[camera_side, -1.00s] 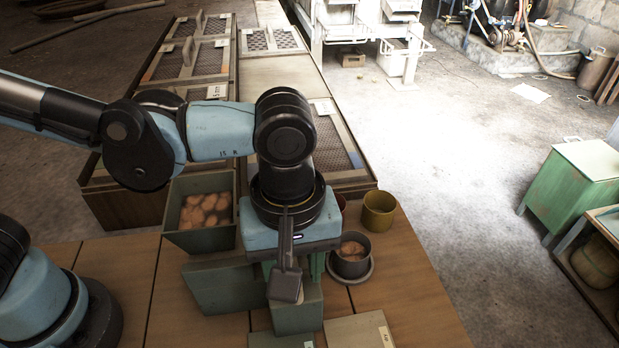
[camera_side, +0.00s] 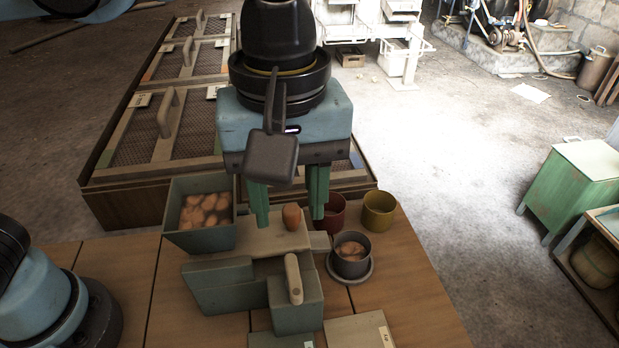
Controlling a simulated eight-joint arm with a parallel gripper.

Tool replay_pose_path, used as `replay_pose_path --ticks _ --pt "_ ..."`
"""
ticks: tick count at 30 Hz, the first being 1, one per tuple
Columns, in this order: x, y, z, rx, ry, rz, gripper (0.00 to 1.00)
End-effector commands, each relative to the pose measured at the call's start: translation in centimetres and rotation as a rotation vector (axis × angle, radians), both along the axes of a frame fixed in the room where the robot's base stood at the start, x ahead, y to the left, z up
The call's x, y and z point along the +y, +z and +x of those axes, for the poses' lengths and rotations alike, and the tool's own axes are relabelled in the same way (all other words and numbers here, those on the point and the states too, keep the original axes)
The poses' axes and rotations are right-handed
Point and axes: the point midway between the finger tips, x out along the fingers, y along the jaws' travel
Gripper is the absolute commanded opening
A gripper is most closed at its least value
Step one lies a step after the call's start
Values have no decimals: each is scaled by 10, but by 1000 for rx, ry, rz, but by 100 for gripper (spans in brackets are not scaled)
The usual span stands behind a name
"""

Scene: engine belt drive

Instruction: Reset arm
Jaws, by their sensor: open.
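My gripper (camera_side: 289,205) hangs over the bench with its green fingers pointing down, spread apart and empty. A brown, rounded piece (camera_side: 292,216) stands on a pale flat board (camera_side: 258,238), and in this view it shows between the fingers. The fingertips look close to the board, but I cannot tell whether they touch anything. In front of the board is a grey-green block-shaped device (camera_side: 218,288) with a pale handle (camera_side: 293,278).
A green bin (camera_side: 200,241) of brown pieces stands left of my gripper. A dark pot (camera_side: 351,262) with brown contents, a red cup (camera_side: 334,214) and an olive cup (camera_side: 379,211) stand right. Mesh-topped crates (camera_side: 190,130) lie behind. The bench's right front (camera_side: 420,300) is clear.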

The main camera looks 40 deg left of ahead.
Motion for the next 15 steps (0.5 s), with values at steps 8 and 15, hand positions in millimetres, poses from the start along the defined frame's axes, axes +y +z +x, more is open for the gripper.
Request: replay_pose_path --ticks 8,15 --pt "0 1 0 0 0 0 44" --pt "31 -4 24 -82 1 -72 44"
